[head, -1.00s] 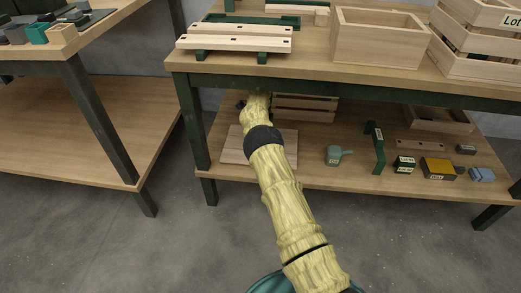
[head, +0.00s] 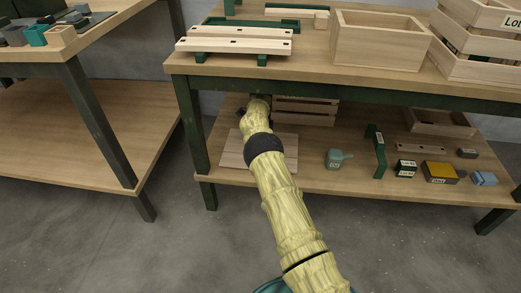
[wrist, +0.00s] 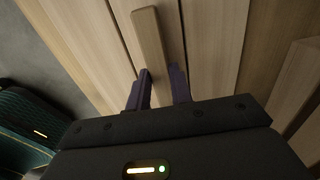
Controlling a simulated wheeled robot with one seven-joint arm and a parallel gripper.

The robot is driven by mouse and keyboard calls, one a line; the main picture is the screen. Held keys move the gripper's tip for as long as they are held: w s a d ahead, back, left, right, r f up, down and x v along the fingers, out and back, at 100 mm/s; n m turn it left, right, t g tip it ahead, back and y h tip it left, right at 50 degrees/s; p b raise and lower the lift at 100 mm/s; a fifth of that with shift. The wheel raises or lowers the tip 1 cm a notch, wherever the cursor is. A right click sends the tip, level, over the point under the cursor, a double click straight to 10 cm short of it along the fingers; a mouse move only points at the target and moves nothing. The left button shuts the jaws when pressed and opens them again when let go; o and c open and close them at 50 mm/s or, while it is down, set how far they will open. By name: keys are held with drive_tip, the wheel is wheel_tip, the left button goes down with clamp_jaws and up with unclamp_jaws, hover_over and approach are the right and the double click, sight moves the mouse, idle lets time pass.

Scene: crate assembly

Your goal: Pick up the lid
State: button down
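The lid (head: 233,151) is a flat panel of pale wooden planks lying on the lower shelf, partly hidden behind my arm in the head view. In the wrist view the lid (wrist: 203,40) fills much of the picture, with a narrow raised wooden bar (wrist: 151,35) across its planks. My gripper (wrist: 160,72) is over the lid with its two dark fingers apart, one on each side of the bar's near end. I cannot tell whether the fingers touch the bar. In the head view the gripper is hidden by the arm.
The upper tabletop (head: 300,68) hangs above the lid and my arm reaches in under it. A slatted crate (head: 306,112) stands behind the lid. A teal-grey can (head: 333,158) and a green bracket (head: 378,155) are to the right. Table legs (head: 190,125) stand at the left.

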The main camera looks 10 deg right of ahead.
drive_tip(key=shift+r, duration=0.15)
wheel_tip(320, 180, up, 4)
drive_tip(key=p, duration=0.3)
drive_tip(key=shift+p, duration=0.4)
drive_tip(key=shift+s+a+f, duration=0.2)
drive_tip(key=shift+s+a, duration=0.05)
drive_tip(key=shift+s, duration=0.15)
drive_tip(key=s+a+p, duration=0.2)
drive_tip(key=s+p, duration=0.2)
drive_tip(key=s, duration=0.4)
drive_tip(key=s+a+p, duration=0.3)
drive_tip(key=s+p, duration=0.1)
drive_tip(key=s, duration=0.4)
drive_tip(key=shift+s+f, duration=0.15)
drive_tip(key=shift+a, duration=0.1)
